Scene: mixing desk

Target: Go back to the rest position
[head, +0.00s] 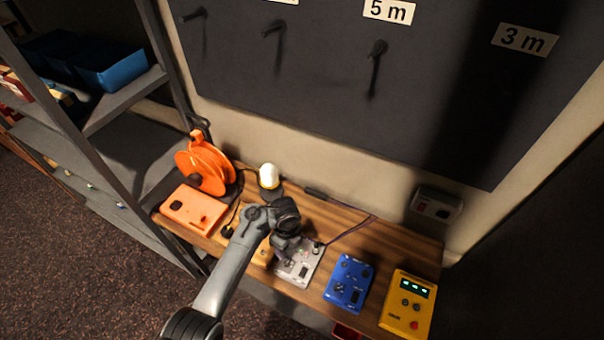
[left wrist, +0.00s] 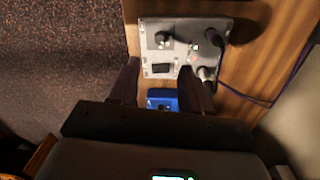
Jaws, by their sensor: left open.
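My left gripper (head: 288,243) is above the middle of the wooden desk, over the grey device (head: 300,264). In the left wrist view its two fingers (left wrist: 160,68) are apart with nothing held between them. The grey device (left wrist: 185,40), with knobs and plugged-in cables, lies beyond the fingertips; whether they touch it I cannot tell. A blue device (left wrist: 162,98) shows in part between the fingers. My right gripper is not in view.
On the desk (head: 378,240) stand an orange box (head: 192,208), an orange cable reel (head: 208,168), a white lamp (head: 268,176), a blue box (head: 348,284) and a yellow box (head: 408,304). A shelf rack (head: 130,150) is at left. Dark pegboard (head: 330,90) rises behind.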

